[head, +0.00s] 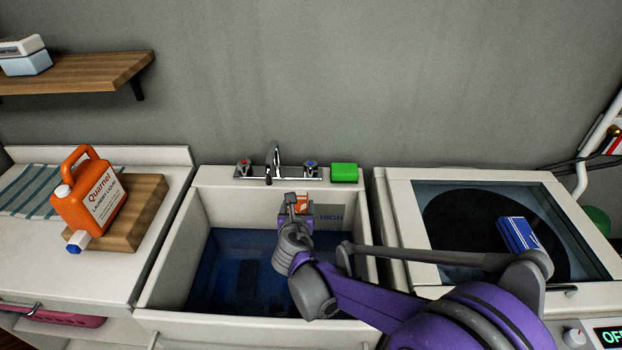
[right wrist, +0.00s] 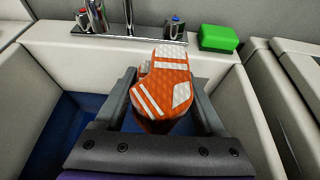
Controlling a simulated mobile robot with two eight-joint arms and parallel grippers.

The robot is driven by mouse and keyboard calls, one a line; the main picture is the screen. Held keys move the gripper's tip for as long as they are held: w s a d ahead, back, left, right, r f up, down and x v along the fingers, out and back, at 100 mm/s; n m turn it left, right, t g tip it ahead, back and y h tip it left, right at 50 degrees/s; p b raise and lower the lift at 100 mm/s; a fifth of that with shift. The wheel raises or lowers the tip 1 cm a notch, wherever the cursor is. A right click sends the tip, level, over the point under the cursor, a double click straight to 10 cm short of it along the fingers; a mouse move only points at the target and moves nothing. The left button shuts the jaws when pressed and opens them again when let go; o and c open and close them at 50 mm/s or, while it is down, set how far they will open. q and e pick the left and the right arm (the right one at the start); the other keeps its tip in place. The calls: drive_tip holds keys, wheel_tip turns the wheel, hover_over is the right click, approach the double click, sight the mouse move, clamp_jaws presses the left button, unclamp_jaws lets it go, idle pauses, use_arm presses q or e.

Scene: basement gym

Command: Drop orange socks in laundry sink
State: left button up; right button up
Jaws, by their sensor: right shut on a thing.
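The orange socks (right wrist: 165,85), with white stripes and patches, are between the fingers of my right gripper (right wrist: 165,100), which is shut on them. In the head view the right gripper (head: 296,205) is over the back part of the laundry sink (head: 165,265), and a small bit of the orange socks (head: 302,201) shows beside its fingers. The sink is a white basin with dark blue water in it. The socks are held above the water, below the faucet. My left gripper is not in view.
A faucet (head: 273,165) and a green block (head: 344,172) are on the sink's back ledge. An orange detergent jug (head: 88,195) stands on a wooden board on the left counter. A washer (head: 400,225) with a glass lid and a blue box (head: 518,234) on it is at right.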

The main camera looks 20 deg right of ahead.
drive_tip(key=d+r+m+h, duration=0.1)
drive_tip(key=d+r, duration=0.3)
drive_tip(key=r, duration=0.3)
wheel_tip(320, 180, down, 10)
drive_tip(key=b, duration=0.6)
drive_tip(key=shift+w+d+r+g, duration=0.15)
drive_tip(key=shift+w+r+g, duration=0.05)
drive_tip(key=shift+w+g, duration=0.2)
drive_tip(key=o, duration=1.3)
drive_tip(key=v, duration=1)
drive_tip(key=shift+s+a, duration=0.3)
